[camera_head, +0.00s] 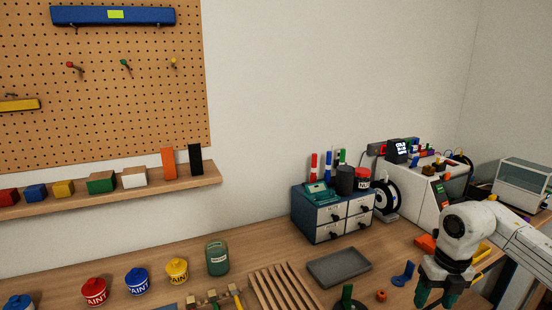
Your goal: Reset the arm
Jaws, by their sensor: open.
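My arm comes in from the right edge, white with a dark wrist. My gripper (434,296) hangs at its end, pointing down over the front right of the wooden workbench (250,250). Its greenish fingers are apart, and nothing shows between them. The lower ends of the fingers are close to the bottom edge of the picture. A small blue item (403,274) and a small orange ring-like item (381,296) lie on the bench to the left of my gripper. My arm hides part of the bench behind it.
A grey tray (339,267) and a slatted wooden rack (284,288) lie left of my gripper. A blue drawer unit (309,217) stands behind, with a white printer-like machine (412,205) to its right. Paint pots (137,282) stand left. A wall shelf (110,198) holds blocks.

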